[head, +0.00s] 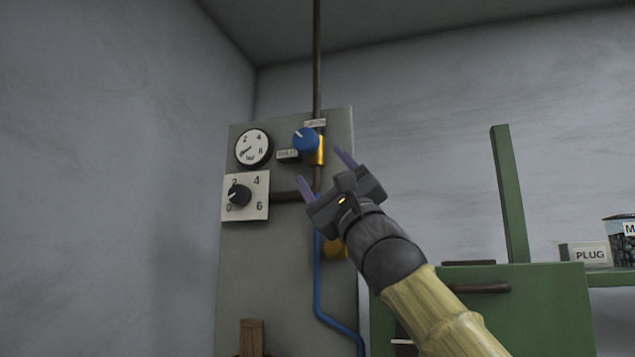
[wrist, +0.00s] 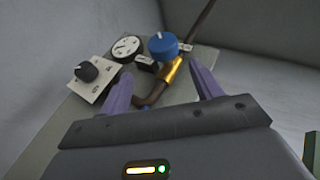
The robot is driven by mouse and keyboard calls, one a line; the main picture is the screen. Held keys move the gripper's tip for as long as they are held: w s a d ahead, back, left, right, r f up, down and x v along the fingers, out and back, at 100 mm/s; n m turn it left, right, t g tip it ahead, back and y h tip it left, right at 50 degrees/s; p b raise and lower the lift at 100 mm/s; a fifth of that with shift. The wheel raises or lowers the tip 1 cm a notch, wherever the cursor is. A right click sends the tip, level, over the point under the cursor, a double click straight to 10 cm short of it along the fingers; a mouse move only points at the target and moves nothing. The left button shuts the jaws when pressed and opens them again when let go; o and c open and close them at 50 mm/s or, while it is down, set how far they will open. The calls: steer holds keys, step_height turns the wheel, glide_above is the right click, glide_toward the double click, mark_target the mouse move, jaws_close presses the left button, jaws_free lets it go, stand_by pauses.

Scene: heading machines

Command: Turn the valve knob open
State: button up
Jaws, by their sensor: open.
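The blue valve knob (head: 306,140) with a pale pointer mark sits on a brass valve body (head: 318,152) near the top of the grey panel (head: 265,310). Small labels stand above it and to its lower left. My gripper (head: 324,172) is open and empty, below and to the right of the knob in the head view, apart from it. In the wrist view the blue knob (wrist: 163,46) shows beyond and between the purple fingers (wrist: 158,88), a little above their tips. The brass body (wrist: 172,72) is below it.
A round gauge (head: 253,147) and a black dial (head: 239,195) on a white plate are left of the knob. A dark pipe (head: 317,60) rises above and a blue pipe (head: 318,280) runs down. A green cabinet (head: 545,310) stands right. The wall right of the panel is clear.

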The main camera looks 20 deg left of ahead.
steer(key=b+v, duration=0.6)
steer(key=v, duration=0.1)
steer(key=shift+w, duration=0.1)
steer(key=shift+c, duration=0.2)
